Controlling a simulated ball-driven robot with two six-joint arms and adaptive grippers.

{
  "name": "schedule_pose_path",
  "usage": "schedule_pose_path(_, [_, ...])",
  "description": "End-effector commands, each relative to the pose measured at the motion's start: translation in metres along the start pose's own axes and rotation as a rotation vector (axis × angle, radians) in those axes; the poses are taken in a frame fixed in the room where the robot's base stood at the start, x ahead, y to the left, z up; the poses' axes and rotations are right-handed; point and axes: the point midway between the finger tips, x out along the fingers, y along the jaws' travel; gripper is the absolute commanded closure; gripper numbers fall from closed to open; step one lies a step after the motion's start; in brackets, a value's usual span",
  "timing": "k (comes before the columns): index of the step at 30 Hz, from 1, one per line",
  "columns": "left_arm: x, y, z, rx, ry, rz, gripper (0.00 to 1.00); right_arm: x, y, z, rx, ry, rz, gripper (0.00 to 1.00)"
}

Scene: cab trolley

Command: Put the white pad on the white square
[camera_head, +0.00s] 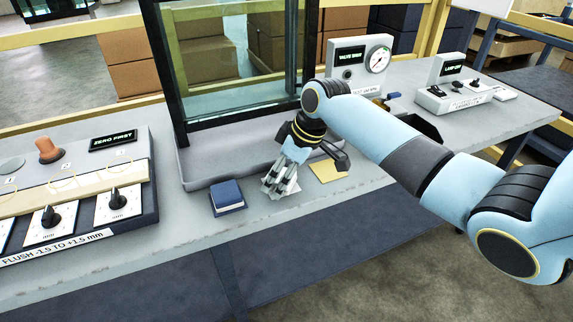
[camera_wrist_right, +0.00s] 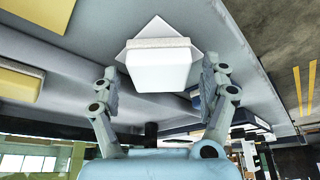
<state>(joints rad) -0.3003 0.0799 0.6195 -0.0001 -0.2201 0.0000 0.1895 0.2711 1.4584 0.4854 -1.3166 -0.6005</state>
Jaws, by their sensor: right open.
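In the right wrist view the white pad (camera_wrist_right: 158,70) lies between the two fingers of my right gripper (camera_wrist_right: 161,82). The fingers are open, with a gap on each side of the pad. The white square (camera_wrist_right: 156,27) shows behind the pad, turned like a diamond, with its corners sticking out past the pad. The pad appears to be on or against the square, at an angle to it. In the head view my right gripper (camera_head: 274,188) points down at the bench front. A bit of white shows beside its fingers; the rest is hidden. My left gripper is out of view.
A blue block (camera_head: 227,194) is left of my right gripper, and a yellow square (camera_head: 328,171) is right of it. A grey tray with a framed glass pane (camera_head: 235,95) stands behind. A knob panel (camera_head: 75,190) is at left, a gauge box (camera_head: 358,66) farther right.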

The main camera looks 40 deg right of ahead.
Motion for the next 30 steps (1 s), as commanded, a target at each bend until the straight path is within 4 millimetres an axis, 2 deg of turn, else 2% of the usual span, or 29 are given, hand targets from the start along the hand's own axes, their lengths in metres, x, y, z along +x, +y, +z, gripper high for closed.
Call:
schedule_pose_path(5, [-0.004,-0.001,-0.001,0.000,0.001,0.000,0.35,-0.029,0.001,0.000,-0.004,0.001,0.004,0.21])
schedule_pose_path(12, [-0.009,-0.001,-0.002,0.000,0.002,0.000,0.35,-0.083,0.002,0.000,-0.004,0.001,0.004,0.21])
schedule_pose_path(16, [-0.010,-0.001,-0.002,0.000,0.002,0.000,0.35,-0.105,0.001,0.000,-0.003,0.000,0.003,0.21])
schedule_pose_path(21, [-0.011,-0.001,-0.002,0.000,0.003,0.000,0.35,-0.119,0.001,0.000,-0.001,0.001,0.002,0.21])
schedule_pose_path(30, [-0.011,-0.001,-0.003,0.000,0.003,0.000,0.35,-0.120,0.000,0.000,0.000,0.000,0.000,0.21])
